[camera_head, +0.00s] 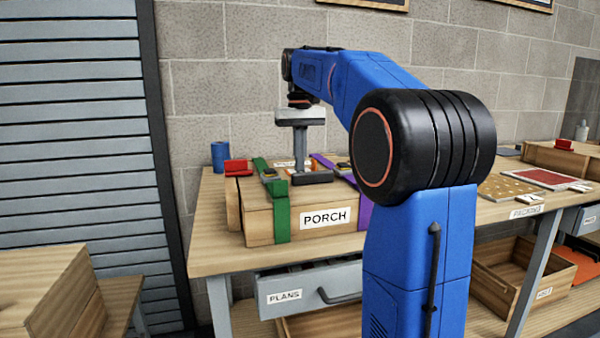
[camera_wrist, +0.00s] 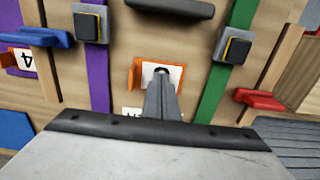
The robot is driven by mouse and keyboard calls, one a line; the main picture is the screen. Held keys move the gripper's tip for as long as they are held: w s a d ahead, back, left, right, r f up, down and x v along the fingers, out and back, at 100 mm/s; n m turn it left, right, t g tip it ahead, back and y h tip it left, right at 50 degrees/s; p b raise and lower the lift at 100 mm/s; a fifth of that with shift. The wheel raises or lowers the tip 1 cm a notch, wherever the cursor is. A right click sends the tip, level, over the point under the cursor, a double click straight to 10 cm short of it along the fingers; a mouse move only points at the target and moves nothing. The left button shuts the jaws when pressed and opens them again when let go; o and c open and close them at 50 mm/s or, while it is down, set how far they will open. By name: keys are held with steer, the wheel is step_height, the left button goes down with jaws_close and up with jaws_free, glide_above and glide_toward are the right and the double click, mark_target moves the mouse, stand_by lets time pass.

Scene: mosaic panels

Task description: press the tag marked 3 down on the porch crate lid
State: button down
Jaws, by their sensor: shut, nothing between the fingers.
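The porch crate (camera_head: 262,220) stands on the bench, its lid crossed by a green strap (camera_head: 281,220) and a purple strap (camera_head: 366,212). A dark handle (camera_head: 312,178) sits on the lid. My gripper (camera_wrist: 162,76) is shut and empty, pointing down behind the handle. In the wrist view its fingertips overlap a white tag (camera_wrist: 149,72) with an orange holder (camera_wrist: 134,76). The fingers cover its mark, so I cannot read a 3. Whether the fingertips touch the tag is not clear. A tag marked 4 (camera_wrist: 24,60) lies by a blue clip (camera_wrist: 34,37).
A red clip (camera_head: 237,167) is at the crate's left side, and a blue cylinder (camera_head: 219,156) stands behind it. Buckles (camera_wrist: 88,25) sit on the straps. Boards with gold and red panels (camera_head: 545,178) lie to the right. A drawer marked PLANS (camera_head: 310,289) is below.

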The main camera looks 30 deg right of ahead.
steer(key=shift+r, duration=0.1)
step_height(320, 180, up, 8)
stand_by(1.3)
stand_by(0.4)
